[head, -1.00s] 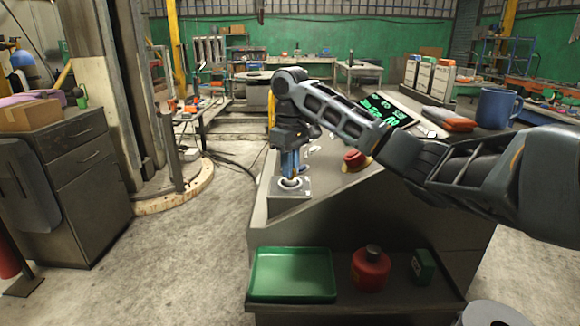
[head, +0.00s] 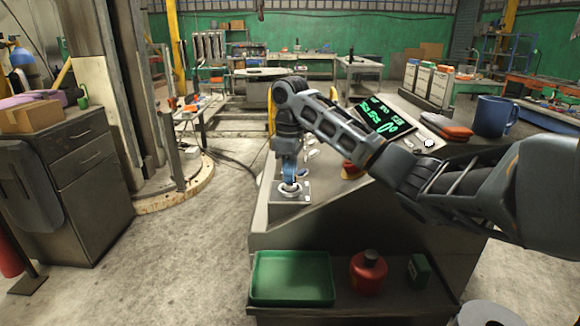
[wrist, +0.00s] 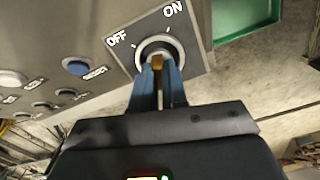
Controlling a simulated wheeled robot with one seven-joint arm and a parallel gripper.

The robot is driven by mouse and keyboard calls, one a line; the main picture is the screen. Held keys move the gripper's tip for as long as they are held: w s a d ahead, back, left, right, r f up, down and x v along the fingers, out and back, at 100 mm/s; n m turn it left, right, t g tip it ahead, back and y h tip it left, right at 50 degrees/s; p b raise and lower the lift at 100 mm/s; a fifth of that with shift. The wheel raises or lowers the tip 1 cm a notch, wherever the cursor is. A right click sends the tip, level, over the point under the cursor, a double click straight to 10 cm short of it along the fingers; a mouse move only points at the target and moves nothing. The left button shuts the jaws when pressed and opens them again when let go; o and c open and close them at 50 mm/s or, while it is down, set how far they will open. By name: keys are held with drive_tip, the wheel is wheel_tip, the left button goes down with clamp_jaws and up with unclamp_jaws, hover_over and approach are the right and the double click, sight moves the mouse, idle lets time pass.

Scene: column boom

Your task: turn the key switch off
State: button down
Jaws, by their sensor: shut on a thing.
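The key switch (wrist: 160,47) is a pale round collar on a grey plate, marked OFF at left and ON at upper right in the wrist view. In the head view its plate (head: 304,193) lies at the near left corner of the sloped console (head: 330,215). My gripper (wrist: 158,68) has its blue fingers shut on the brass key (wrist: 157,62) at the collar. The fingers hide most of the key, so I cannot tell which mark it points to. In the head view my gripper (head: 289,181) reaches straight down onto the switch.
A red mushroom button (head: 351,170) and a lit display (head: 385,115) are on the console. A blue mug (head: 494,116) stands at its right. Below are a green tray (head: 292,278) and a red can (head: 368,272). A blue push button (wrist: 76,66) is beside the switch.

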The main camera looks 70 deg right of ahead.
drive_tip(key=n+p, duration=0.2)
drive_tip(key=n, duration=0.3)
drive_tip(key=shift+r+n, duration=0.1)
drive_tip(key=shift+n, duration=0.2)
drive_tip(key=n+p, duration=0.1)
drive_tip(key=n, duration=0.4)
drive_tip(key=shift+n, duration=0.3)
drive_tip(key=c, duration=1.2)
unclamp_jaws()
drive_tip(key=shift+o, duration=0.2)
drive_tip(key=shift+r+p, duration=0.85)
drive_tip(key=shift+r, duration=2.95)
